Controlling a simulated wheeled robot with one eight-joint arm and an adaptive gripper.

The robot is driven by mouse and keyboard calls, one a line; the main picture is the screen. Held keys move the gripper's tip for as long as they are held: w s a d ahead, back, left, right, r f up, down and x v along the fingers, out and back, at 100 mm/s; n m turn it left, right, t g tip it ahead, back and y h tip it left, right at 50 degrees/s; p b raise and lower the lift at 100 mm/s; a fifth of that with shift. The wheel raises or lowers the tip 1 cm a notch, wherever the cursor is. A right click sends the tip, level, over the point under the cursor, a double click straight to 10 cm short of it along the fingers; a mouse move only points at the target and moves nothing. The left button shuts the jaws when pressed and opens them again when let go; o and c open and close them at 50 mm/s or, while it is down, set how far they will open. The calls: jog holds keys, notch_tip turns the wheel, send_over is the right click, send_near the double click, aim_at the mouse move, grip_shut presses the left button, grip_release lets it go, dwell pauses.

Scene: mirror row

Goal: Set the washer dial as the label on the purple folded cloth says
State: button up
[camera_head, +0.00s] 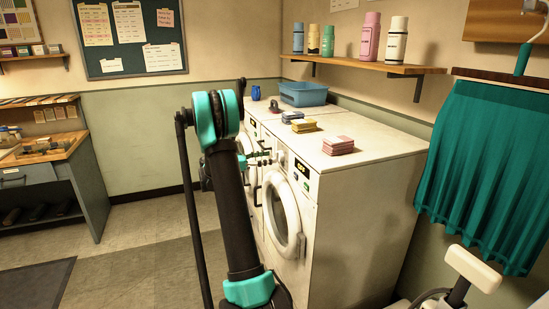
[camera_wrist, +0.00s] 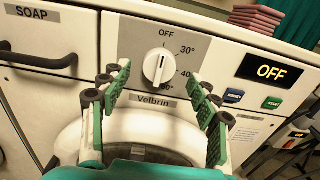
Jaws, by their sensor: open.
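The washer dial (camera_wrist: 157,66) is a white round knob on a grey plate in the wrist view. Its ridge stands nearly upright, roughly toward OFF; marks for 30° and 40 are to its right. The display (camera_wrist: 269,71) reads OFF. My gripper (camera_wrist: 160,81) is open, with its green-padded fingers on either side of the dial and apart from it. In the head view my arm partly covers the washer fronts. A pinkish folded cloth stack (camera_head: 338,145) lies on the near washer (camera_head: 375,157). I cannot make out a clearly purple cloth or its label.
A yellow folded stack (camera_head: 303,125), a blue basin (camera_head: 303,93) and a blue jar (camera_head: 256,92) stand farther back on the machines. A shelf (camera_head: 370,66) with bottles hangs above. A teal curtain (camera_head: 490,170) is at right. Open floor (camera_head: 150,250) lies at left.

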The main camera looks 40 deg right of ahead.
aim_at(279, 156)
jog(key=shift+x, duration=1.8)
jog(key=shift+c, duration=0.6)
jog(key=c, duration=1)
